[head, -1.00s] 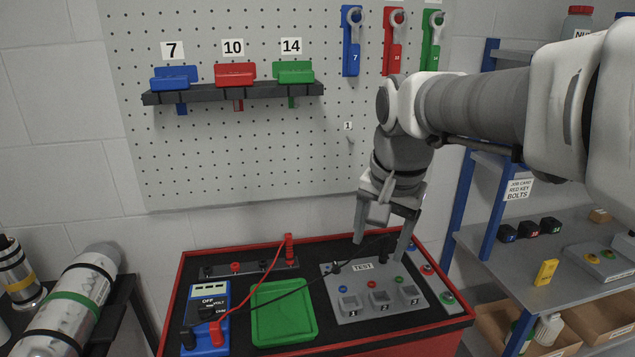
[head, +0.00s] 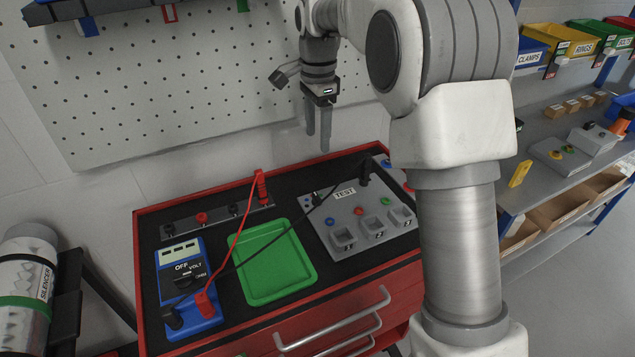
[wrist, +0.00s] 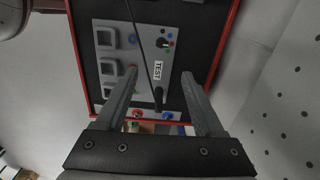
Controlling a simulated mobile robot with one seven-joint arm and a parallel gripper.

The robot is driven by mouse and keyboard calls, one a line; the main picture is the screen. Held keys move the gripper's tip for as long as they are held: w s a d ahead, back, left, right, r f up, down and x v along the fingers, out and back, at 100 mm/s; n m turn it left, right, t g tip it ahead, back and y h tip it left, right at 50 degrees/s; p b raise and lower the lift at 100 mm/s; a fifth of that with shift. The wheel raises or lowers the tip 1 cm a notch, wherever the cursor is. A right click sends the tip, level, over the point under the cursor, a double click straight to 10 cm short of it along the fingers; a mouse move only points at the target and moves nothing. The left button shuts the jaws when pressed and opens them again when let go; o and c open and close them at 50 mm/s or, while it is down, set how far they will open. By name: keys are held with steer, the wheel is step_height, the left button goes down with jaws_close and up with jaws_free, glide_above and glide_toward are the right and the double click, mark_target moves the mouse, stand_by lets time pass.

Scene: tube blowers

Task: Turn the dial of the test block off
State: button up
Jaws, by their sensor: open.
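The grey test block (head: 345,195), labelled TEST, lies on the right of the black bench top. It also shows in the wrist view (wrist: 148,60). Its small black dial (head: 316,199) is at the block's upper left; in the wrist view the dial (wrist: 163,43) has coloured dots beside it. Its pointing direction is too small to tell. My gripper (head: 319,145) is open and empty, fingers down, above the bench's back edge and apart from the block. In the wrist view the fingertips (wrist: 160,72) frame the TEST label, with the dial beyond them.
A black plug (head: 365,172) stands at the block's back right, its cable crossing near the dial. A blue meter (head: 185,285) with red and black leads and a green tray (head: 268,265) lie to the left. The pegboard (head: 190,100) rises behind.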

mark_target(316, 196)
steer(key=f+b, duration=0.1)
steer(key=f, duration=1.1)
steer(key=f+b, duration=0.1)
steer(key=f, duration=0.5)
steer(key=shift+w+b, duration=0.3)
steer(key=shift+b, duration=0.05)
steer(key=shift+a, duration=0.1)
jaws_close()
